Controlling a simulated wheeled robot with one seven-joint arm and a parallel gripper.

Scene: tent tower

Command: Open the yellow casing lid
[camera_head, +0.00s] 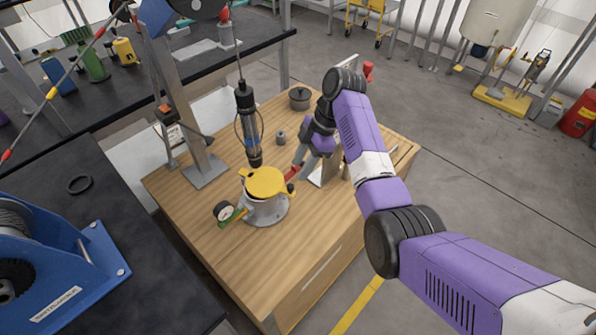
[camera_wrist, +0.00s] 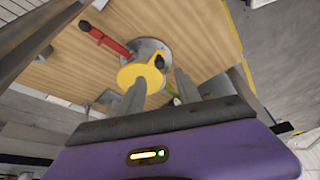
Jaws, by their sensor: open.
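The yellow casing lid (camera_head: 265,182) sits closed on top of a round grey metal casing (camera_head: 266,208) on the wooden table. A black knob (camera_head: 290,188) shows at the lid's right edge. The lid also shows in the wrist view (camera_wrist: 140,76), just beyond the fingers, with a dark knob (camera_wrist: 160,62) on it. My gripper (camera_head: 301,160) is above the table, behind and to the right of the lid. In the wrist view my gripper's two grey fingers (camera_wrist: 160,88) are apart, with nothing seen held between them. I cannot tell whether a finger touches the lid.
A red handle (camera_head: 292,173) sticks out beside the casing; a gauge (camera_head: 224,211) is at its left. A hanging black tool (camera_head: 248,125) is close behind the lid. A metal post (camera_head: 190,120) stands left, and a lidded pot (camera_head: 300,98) behind. The table's front is clear.

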